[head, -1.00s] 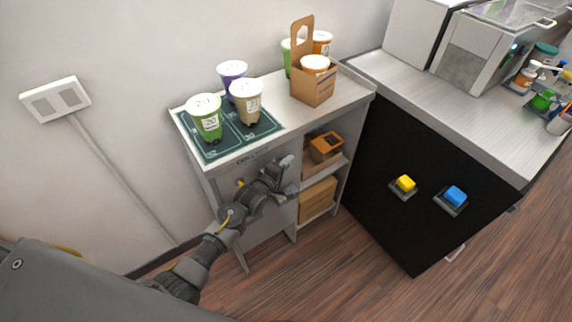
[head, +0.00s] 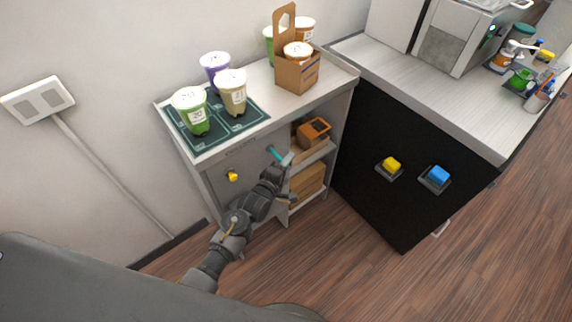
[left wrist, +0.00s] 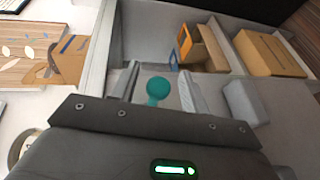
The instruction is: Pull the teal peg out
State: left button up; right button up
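The teal peg (head: 272,152) sticks out of the grey front panel of the small cabinet, below the cup shelf. In the left wrist view its round teal head (left wrist: 158,86) is between my two fingers, with a gap on either side. My left gripper (head: 284,168) is open and close to the peg, which is partly hidden behind it in the head view. The wrist view also shows the gripper's spread fingertips (left wrist: 160,80). My right gripper is in neither view.
A yellow peg (head: 232,177) is on the same panel, to the left. Cups stand on a dark green mat (head: 246,120) on top, beside a cardboard carrier (head: 297,72). Open shelves to the right hold an orange-brown box (head: 312,131). The black counter front (head: 385,205) carries yellow and blue buttons.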

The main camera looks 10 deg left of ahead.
pick_arm(q)
jog(key=shift+a, duration=0.1)
jog(key=b+v, duration=0.1)
jog(key=v, duration=0.9)
jog(key=shift+s+r+b, duration=0.15)
jog(key=shift+s+b, duration=0.15)
jog(key=shift+s, duration=0.1)
